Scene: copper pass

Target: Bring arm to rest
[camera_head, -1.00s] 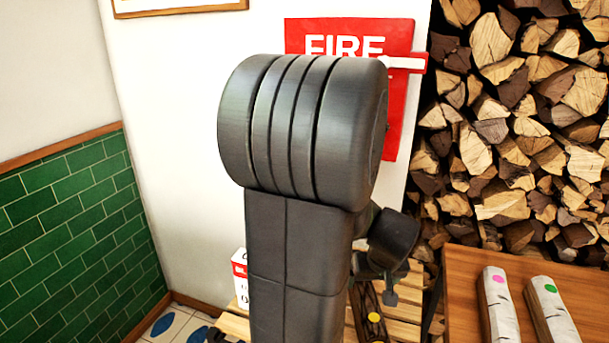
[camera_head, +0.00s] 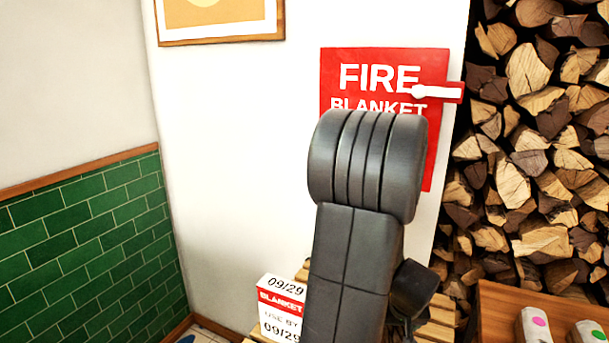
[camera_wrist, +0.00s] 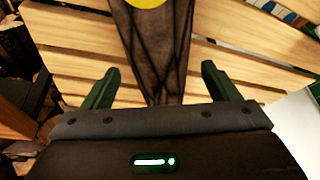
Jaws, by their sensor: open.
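My arm (camera_head: 355,265) stands upright in the middle of the head view, bent at a thick ribbed joint. My gripper (camera_wrist: 160,82) shows in the wrist view with its two dark green fingers wide apart. A dark log piece (camera_wrist: 153,50) with a yellow dot lies beyond and between the fingers on pale wooden slats (camera_wrist: 75,58). It looks apart from both fingers, though its near end is hidden by the gripper body. The gripper itself cannot be made out in the head view.
A white and red box (camera_head: 282,308) marked BLANKET stands left of my arm on the slats. A red FIRE BLANKET case (camera_head: 340,75) hangs on the wall behind. Stacked firewood (camera_head: 540,160) fills the right, above a brown tabletop (camera_head: 495,310) with two pale dotted logs.

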